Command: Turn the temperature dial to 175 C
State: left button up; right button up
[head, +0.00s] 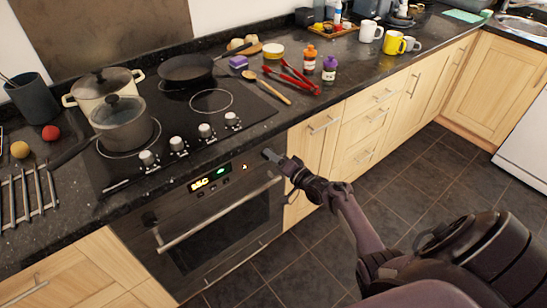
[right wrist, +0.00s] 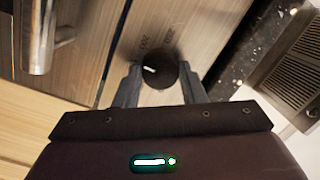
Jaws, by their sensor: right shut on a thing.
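The temperature dial (right wrist: 164,77) is a round black knob with a white pointer mark, which points to the left in the right wrist view. In the head view my right gripper (head: 273,157) is at the right end of the oven's control panel and hides the dial. The oven display (head: 210,178) glows yellow; I cannot read its figures surely. My left gripper is not in view.
The oven door handle (head: 218,215) runs below the panel. Above is the hob with a saucepan (head: 122,125), a pot (head: 100,88), a frying pan (head: 187,68) and several front knobs. Red tongs (head: 290,80) and a wooden spoon (head: 273,91) lie on the counter.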

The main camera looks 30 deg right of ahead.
jog(key=shift+f, duration=0.1)
jog(key=shift+a, duration=0.1)
dwell(0.3)
jog(key=o, duration=1)
jog(key=s+d, duration=0.1)
jog(key=s, duration=0.6)
jog(key=shift+s+d, duration=0.3)
jog(key=shift+s, duration=0.05)
